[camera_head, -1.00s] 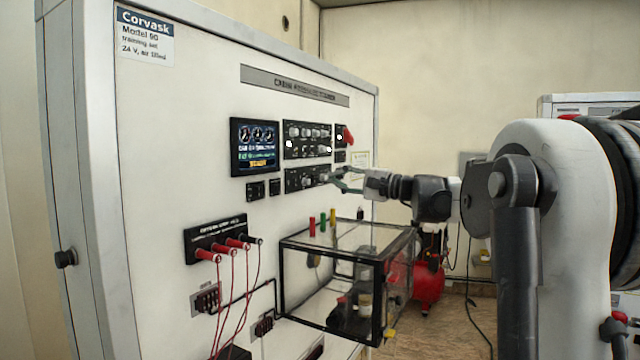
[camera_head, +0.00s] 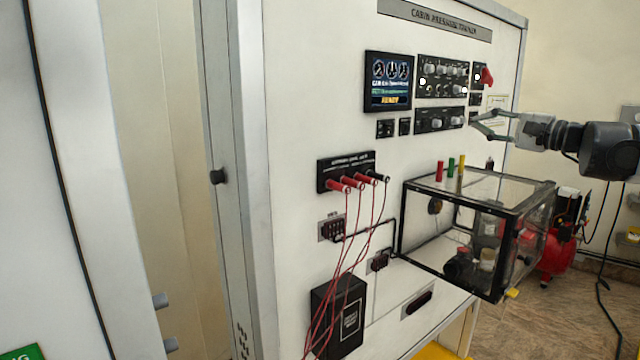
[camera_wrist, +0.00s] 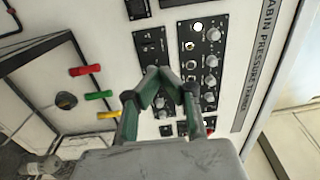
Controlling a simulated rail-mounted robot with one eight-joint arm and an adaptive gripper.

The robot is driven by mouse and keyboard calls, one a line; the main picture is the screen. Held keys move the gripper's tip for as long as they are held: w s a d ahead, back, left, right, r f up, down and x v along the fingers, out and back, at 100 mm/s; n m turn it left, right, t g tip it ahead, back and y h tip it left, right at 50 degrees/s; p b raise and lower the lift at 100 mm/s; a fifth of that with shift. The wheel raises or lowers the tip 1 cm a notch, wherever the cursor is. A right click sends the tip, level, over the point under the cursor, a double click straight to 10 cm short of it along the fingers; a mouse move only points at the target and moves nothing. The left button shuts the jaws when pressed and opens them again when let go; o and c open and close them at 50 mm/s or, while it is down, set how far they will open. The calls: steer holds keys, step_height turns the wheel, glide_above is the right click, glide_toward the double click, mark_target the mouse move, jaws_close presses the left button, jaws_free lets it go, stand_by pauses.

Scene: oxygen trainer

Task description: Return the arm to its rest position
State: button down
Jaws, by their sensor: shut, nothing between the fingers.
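My gripper (camera_head: 472,126) reaches in from the right in the head view, in front of the white trainer panel (camera_head: 300,100). Its fingertips are near the right end of the lower knob module (camera_head: 438,118); I cannot tell from this view how far they stand off it. In the wrist view my gripper (camera_wrist: 152,72) has its fingers together with nothing between them, and knob modules (camera_wrist: 200,60) lie behind. Part of my arm (camera_head: 605,150) shows at the right edge.
A clear box (camera_head: 480,215) with dark edges juts from the panel below my gripper. Red, green and yellow posts (camera_head: 450,167) stand at its top. Red leads hang from a black terminal block (camera_head: 345,168). A red compressor (camera_head: 556,258) stands on the floor beyond.

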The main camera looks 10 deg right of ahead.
steer(key=s+a+f+n+g+h+b, duration=0.1)
steer(key=s+a+f+n+g, duration=0.1)
steer(key=s+a+f, duration=0.35)
steer(key=s+a+f+n+g+h+b, duration=0.1)
steer(key=s+a+f+g, duration=0.15)
steer(key=a+f, duration=0.55)
steer(key=s+a+f+n+g+h, duration=0.1)
steer(key=s+a+f+n+g, duration=0.2)
steer(key=a, duration=0.7)
steer(key=s+a+f+n+h+b, duration=0.1)
steer(key=s+a+f+n+h, duration=0.1)
steer(key=s+f, duration=0.9)
steer(key=s+a+f+n+g+h+b, duration=0.1)
steer(key=s+a+f+n+h+b, duration=0.1)
steer(key=s+f, duration=1)
steer(key=n+h, duration=0.1)
steer(key=h, duration=0.1)
steer(key=shift+s+n+h, duration=0.2)
steer(key=shift+n+h, duration=0.1)
steer(key=shift+h, duration=0.1)
steer(key=shift+a, duration=0.1)
